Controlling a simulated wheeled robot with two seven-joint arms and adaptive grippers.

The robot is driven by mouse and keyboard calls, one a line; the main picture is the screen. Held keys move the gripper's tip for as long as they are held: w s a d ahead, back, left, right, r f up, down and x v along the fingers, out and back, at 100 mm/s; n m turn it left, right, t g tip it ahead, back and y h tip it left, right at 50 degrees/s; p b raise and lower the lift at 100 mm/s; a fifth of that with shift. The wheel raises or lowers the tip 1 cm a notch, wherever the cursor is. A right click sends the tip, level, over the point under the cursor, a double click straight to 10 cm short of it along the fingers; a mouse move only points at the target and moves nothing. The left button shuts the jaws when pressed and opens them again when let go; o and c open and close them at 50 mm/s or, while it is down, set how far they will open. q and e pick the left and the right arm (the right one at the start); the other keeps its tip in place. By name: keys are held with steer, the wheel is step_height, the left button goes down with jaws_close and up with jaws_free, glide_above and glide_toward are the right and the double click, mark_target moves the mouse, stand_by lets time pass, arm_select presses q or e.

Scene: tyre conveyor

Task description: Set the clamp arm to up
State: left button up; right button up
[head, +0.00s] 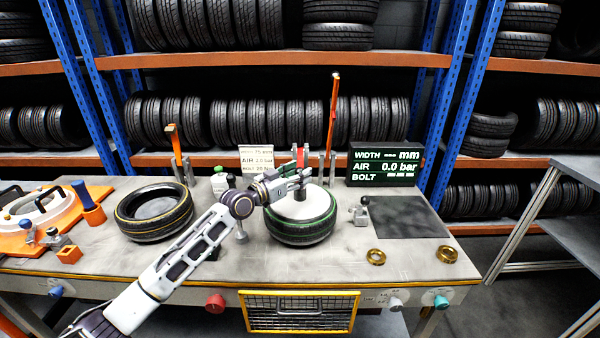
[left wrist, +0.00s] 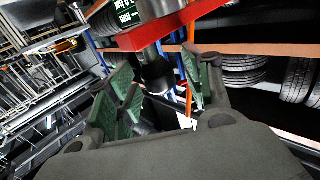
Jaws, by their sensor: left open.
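My left gripper (head: 298,177) is over the back of the green-ringed tyre (head: 303,228) on the bench. In the left wrist view, its green-padded fingers (left wrist: 163,88) are spread open. A red bar (left wrist: 165,26), which looks like part of the clamp, crosses above them. A dark cylinder (left wrist: 155,75) under the bar shows between the fingers; I cannot tell whether they touch it. In the head view, a small red part (head: 300,155) shows just behind the gripper, largely hidden by it. My right gripper is not in view.
A tall orange upright (head: 333,110) stands behind the tyre. A second tyre (head: 153,212) lies at left. A display (head: 384,164) stands at back right, behind a dark mat (head: 405,220). Two brass rings (head: 447,254) lie at front right. A wire basket (head: 300,311) hangs in front.

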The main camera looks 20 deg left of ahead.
arm_select(q)
steer(key=shift+w+d, duration=0.25)
steer(key=shift+w, duration=0.15)
steer(key=shift+w+d, duration=0.1)
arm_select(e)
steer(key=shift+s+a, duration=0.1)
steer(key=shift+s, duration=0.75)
arm_select(q)
steer(key=shift+c, duration=0.2)
jaws_close()
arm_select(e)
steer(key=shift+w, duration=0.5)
